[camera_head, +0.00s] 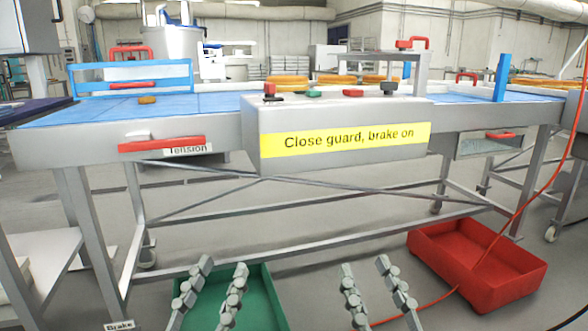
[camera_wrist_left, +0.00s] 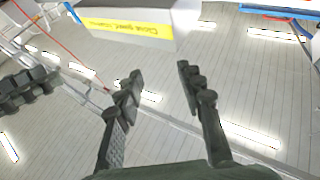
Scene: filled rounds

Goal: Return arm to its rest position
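My left gripper (camera_head: 223,266) is at the bottom of the head view, left of centre, its two fingers apart with nothing between them. In the left wrist view the left gripper (camera_wrist_left: 159,72) also shows a clear gap. My right gripper (camera_head: 365,266) is right of it in the head view, its fingers also apart and empty. Dark finger links of what looks like the right gripper (camera_wrist_left: 30,88) show at the left of the wrist view. Both grippers appear in front of the bench; the arms behind them are out of frame.
A metal bench with a blue top (camera_head: 215,102) stands ahead. A grey control box (camera_head: 337,158) labelled "Close guard, brake on" is at its front. Below are a green crate (camera_head: 262,285), partly behind the left gripper, and a red crate (camera_head: 490,285) with an orange cable (camera_head: 527,200).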

